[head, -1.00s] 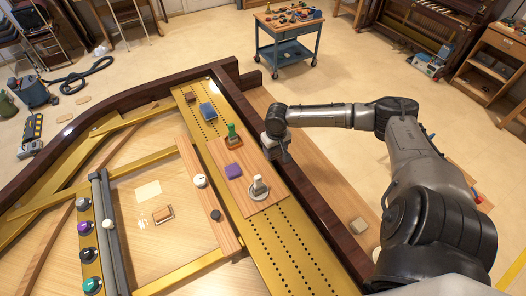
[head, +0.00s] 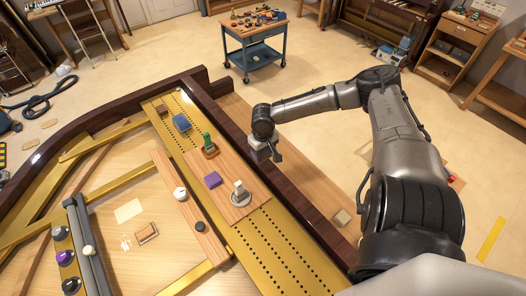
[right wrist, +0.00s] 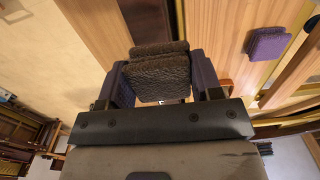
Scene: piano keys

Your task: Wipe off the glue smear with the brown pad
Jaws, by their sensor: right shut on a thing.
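My right gripper (right wrist: 160,88) is shut on a rough dark-brown pad (right wrist: 158,72), which sits between its two fingers in the right wrist view. In the head view this gripper (head: 260,152) hangs over the dark rim, right of the green-handled tool, and the pad is hard to make out. A whitish smear (head: 125,243), likely the glue, lies on the pale wooden board at lower left, well away from the gripper. It is beside a small brown block (head: 147,232) and below a cream rectangle (head: 129,211). My left gripper is not in view.
A wooden board (head: 232,209) holds a green-handled tool (head: 209,146), a purple pad (head: 212,180) and a pale-handled tool (head: 240,194). A blue pad (head: 182,122) lies farther back. Gold bars and a grey rail (head: 87,235) with knobs edge the smear's area. A white knob (head: 180,194) stands nearby.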

